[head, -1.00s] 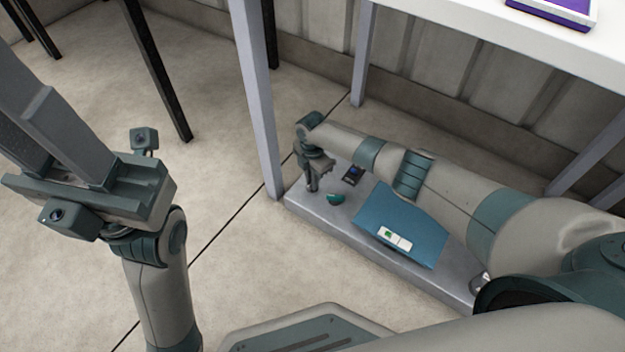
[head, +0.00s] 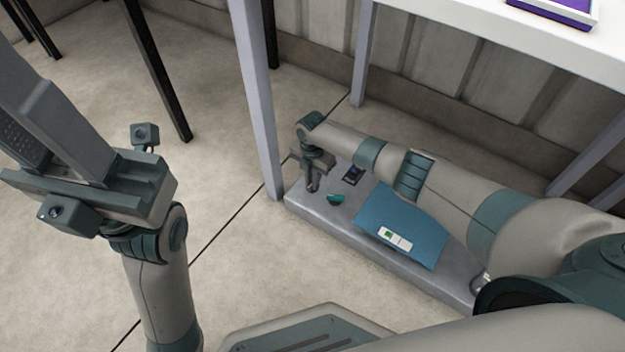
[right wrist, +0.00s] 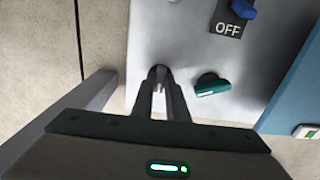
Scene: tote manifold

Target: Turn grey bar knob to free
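My right gripper (head: 313,188) points down at the left end of the grey panel (head: 300,199). In the right wrist view its two fingers (right wrist: 158,82) come close together around a small grey part that seems to be the grey bar knob. The fingers hide most of it, so its angle cannot be read. A teal knob (right wrist: 211,86) with a pale mark sits just right of the fingers, apart from them. My left gripper (head: 45,140) is raised at the far left, away from the panel; the gap between its fingers is unclear.
A blue switch (right wrist: 243,10) with an OFF label is behind the teal knob. A blue sloped plate (head: 400,222) carries a white piece with a green mark (head: 395,238). A grey table leg (head: 262,110) stands close to the panel's left end.

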